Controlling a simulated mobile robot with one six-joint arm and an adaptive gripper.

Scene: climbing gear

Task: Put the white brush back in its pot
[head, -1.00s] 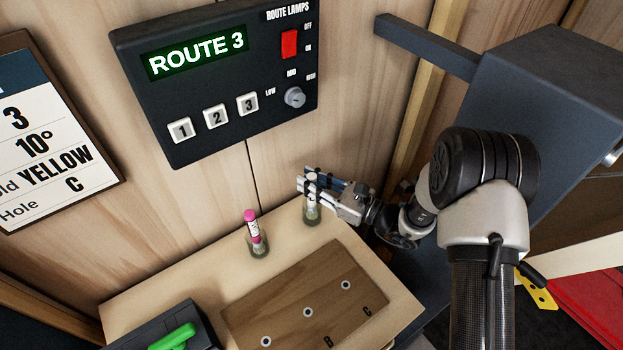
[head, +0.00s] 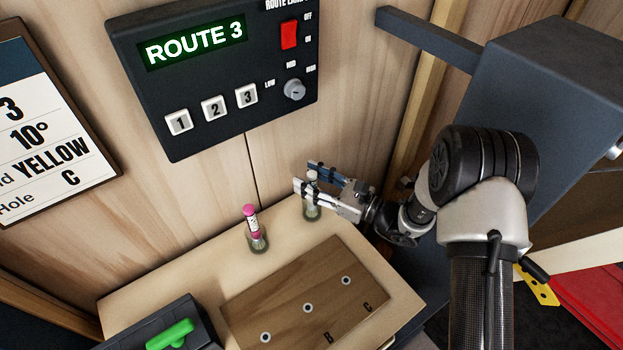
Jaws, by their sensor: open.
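The white brush (head: 312,178) stands upright in a small clear pot (head: 312,211) at the back right of the pale bench top. My gripper (head: 306,176) comes in from the right at the height of the brush's upper part. Its fingers are open, one on the near side and one on the far side of the brush, with a gap showing around it. The near finger hides part of the brush. A pink brush (head: 251,220) stands in another clear pot (head: 259,243) to the left.
A brown wooden board (head: 285,312) with several ringed holes lies in front of the pots. A dark box (head: 205,325) with a green handle (head: 170,335) sits at front left. A control panel (head: 215,75) reading ROUTE 3 is on the wall behind.

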